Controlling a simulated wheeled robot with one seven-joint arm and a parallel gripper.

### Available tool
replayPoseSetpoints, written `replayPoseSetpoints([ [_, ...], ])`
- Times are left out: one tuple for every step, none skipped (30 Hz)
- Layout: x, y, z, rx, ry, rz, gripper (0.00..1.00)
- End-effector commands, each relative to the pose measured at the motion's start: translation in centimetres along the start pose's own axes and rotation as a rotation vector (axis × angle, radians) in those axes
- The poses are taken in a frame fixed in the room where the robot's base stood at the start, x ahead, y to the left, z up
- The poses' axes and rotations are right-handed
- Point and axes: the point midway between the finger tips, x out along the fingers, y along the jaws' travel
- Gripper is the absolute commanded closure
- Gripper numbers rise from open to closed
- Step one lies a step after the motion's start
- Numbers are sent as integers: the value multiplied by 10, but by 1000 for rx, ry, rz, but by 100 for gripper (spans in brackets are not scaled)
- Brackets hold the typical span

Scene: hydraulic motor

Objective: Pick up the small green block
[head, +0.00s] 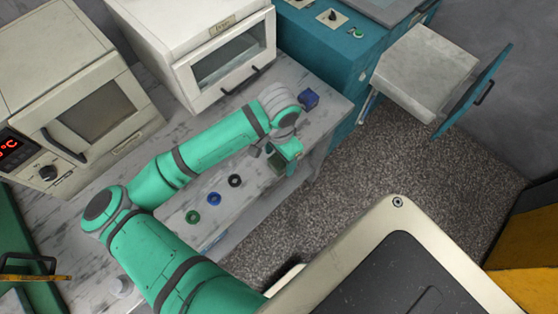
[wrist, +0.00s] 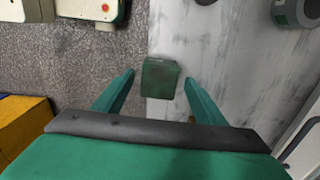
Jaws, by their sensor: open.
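The small green block (wrist: 161,78) shows in the wrist view as a dark green block at the edge of the pale work surface. It lies in the gap between the two fingertips of my gripper (wrist: 159,80). The fingers stand apart, one on each side, with visible space between each finger and the block. Whether the fingers are level with the block or above it, I cannot tell. In the head view my gripper (head: 283,158) is over the front edge of the marble-patterned worktop. The block is hard to tell from my green gripper there.
Black (head: 235,181), blue (head: 214,198) and green rings (head: 192,217) lie in a row on the worktop (head: 322,122). A blue block (head: 309,98) sits beyond my wrist. A white oven (head: 205,60) stands behind my arm. An open drawer (head: 425,70) juts out at upper right.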

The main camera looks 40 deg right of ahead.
Motion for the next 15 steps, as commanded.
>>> replayPoseSetpoints([
  [5,0,1,-1,-1,0,35],
  [7,0,1,-1,-1,0,35],
  [9,0,0,-1,0,0,35],
  [10,0,0,0,1,0,35],
  [11,0,0,1,1,0,35],
  [11,1,-1,3,1,0,35],
  [11,1,-2,4,1,0,35],
  [11,1,-2,5,1,0,35],
  [11,2,-2,6,1,0,35],
  [11,2,-2,6,1,0,35],
  [11,2,-2,6,1,0,35],
  [11,1,-2,6,1,0,45],
  [11,1,-2,5,1,0,52],
  [11,1,-2,4,1,0,59],
  [11,1,-1,3,1,0,69],
])
